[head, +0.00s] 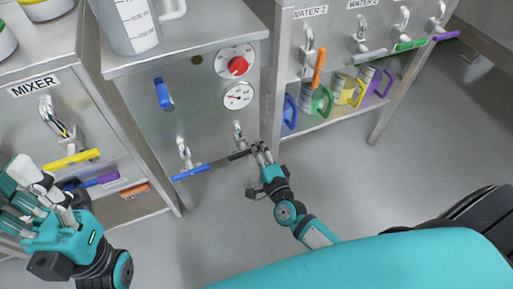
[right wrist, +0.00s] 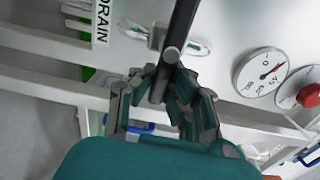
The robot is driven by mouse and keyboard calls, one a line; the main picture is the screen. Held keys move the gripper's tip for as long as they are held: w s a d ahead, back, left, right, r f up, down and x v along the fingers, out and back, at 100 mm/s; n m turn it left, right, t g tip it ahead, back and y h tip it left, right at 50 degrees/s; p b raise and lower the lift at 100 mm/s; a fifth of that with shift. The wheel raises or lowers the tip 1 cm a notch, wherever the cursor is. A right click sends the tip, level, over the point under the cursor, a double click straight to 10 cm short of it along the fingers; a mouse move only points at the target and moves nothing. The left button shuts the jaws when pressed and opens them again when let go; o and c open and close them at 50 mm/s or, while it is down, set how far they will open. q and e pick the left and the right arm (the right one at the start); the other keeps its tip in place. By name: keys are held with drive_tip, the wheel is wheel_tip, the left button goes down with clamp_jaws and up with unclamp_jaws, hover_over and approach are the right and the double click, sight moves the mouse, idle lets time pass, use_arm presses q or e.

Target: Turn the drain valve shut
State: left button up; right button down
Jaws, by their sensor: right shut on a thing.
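The drain valve (head: 238,137) is a metal tap low on the front of the steel cabinet, with a dark lever handle (head: 238,155). In the right wrist view the dark lever (right wrist: 182,25) runs down between my fingers, near the DRAIN label (right wrist: 102,20). My right gripper (head: 262,153) is at the lever's right end. In the right wrist view my right gripper (right wrist: 165,98) is shut on the lever, with fingers on both sides. My left gripper (head: 38,190) is at the far left with its fingers apart, and nothing shows between them.
A blue-handled tap (head: 190,172) is just left of the drain valve. A red knob (head: 238,66) and a gauge (head: 238,95) sit above it. Right of it, a shelf holds several coloured jugs (head: 317,100) beneath water taps. The floor (head: 390,190) at right is clear.

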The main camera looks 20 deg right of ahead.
drive_tip(key=shift+f, duration=0.1)
drive_tip(key=c, duration=1.3)
unclamp_jaws()
drive_tip(key=shift+s, duration=0.1)
drive_tip(key=s, duration=1.2)
drive_tip(key=shift+d, duration=0.25)
